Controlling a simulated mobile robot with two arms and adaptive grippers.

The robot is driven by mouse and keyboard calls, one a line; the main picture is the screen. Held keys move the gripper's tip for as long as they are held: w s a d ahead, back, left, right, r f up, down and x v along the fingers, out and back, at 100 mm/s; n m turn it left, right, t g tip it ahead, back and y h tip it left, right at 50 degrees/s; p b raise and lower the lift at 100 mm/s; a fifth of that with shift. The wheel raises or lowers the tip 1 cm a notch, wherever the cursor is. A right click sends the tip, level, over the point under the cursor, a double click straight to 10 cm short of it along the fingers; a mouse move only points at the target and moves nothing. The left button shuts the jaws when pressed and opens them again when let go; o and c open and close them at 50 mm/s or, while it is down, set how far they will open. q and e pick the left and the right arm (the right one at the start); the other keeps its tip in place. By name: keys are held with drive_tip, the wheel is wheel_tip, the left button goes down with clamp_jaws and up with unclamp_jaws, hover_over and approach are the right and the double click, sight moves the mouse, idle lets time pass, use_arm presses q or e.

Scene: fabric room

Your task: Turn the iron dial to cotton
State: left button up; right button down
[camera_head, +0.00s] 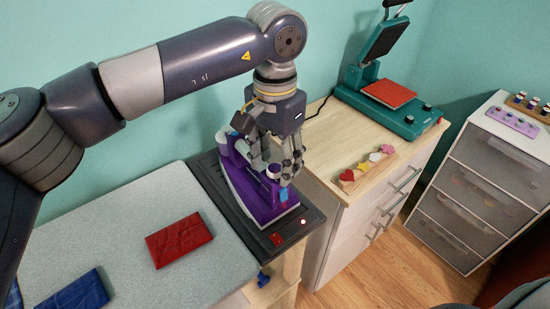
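A purple iron (250,196) rests on a dark stand plate (212,180) at the end of the ironing board. My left gripper (274,170) points down over the top of the iron. Its fingers stand apart, with a small whitish part of the iron, possibly the dial, at the fingertips. The fingers cover much of this spot, so I cannot tell whether they touch or grip it. The dial's markings and setting are too small to read. My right gripper is out of view.
The grey ironing board (130,240) carries a red folded cloth (179,240) and a blue one (78,293). A wooden-topped cabinet (325,150) holds a green heat press (385,100) and a strip of coloured shapes (367,170). A drawer unit (480,190) stands at right.

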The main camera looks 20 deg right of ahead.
sight(275, 168)
use_arm(q)
wheel_tip(275, 168, up, 12)
idle(0.6)
